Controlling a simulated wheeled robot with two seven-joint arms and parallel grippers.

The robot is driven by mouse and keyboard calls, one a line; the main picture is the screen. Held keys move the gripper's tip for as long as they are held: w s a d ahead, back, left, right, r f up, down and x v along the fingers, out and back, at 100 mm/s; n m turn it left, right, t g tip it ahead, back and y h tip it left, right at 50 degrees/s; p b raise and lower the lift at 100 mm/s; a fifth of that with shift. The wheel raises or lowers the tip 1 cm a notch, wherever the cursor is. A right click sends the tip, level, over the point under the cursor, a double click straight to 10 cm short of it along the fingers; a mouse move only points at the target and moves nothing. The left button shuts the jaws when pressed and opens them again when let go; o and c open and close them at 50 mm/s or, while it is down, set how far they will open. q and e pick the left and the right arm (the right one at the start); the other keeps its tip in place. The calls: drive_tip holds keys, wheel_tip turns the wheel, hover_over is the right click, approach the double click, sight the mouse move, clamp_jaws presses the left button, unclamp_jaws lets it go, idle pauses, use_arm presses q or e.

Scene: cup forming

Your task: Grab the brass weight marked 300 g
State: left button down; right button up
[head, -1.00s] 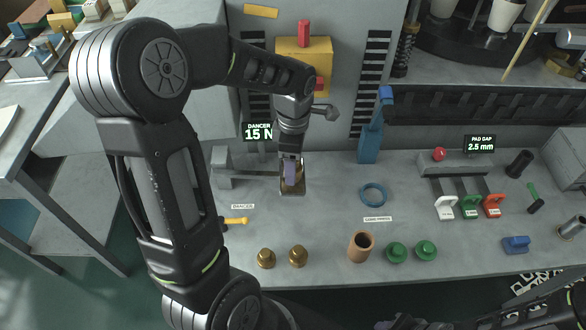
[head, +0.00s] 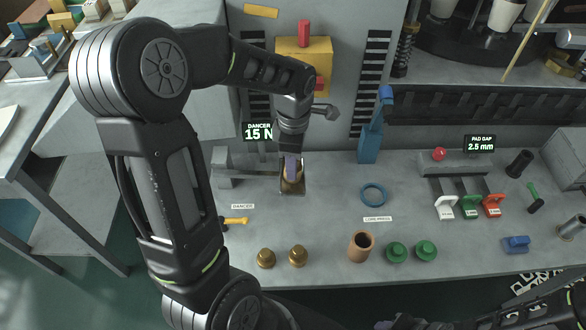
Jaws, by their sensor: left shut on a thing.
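My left gripper (head: 291,169) reaches down into a small tray (head: 292,193) on the bench at the Dancer station. It is shut on a brass weight (head: 298,177), which shows partly around the fingers. The fingers hide much of this weight, and I cannot read its mark. Two more brass weights, one (head: 266,258) on the left and one (head: 298,256) on the right, stand upright near the bench's front edge. Their marks are not legible either. Part of my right gripper (head: 392,323) shows at the bottom edge; its jaws cannot be made out.
The Dancer display (head: 258,131) reads 15 N. A grey arm (head: 238,173) runs to the tray. A yellow-handled tool (head: 235,220), a copper-coloured cylinder (head: 361,246), green pieces (head: 397,252), a blue ring (head: 374,194) and a blue lever (head: 369,145) stand nearby.

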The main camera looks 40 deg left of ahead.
use_arm(q)
drive_tip(key=shift+r, duration=0.1)
idle(0.4)
wheel_tip(320, 180, up, 10)
drive_tip(key=shift+f, duration=0.1)
idle(0.4)
drive_tip(key=shift+a+f, duration=0.1)
idle(0.4)
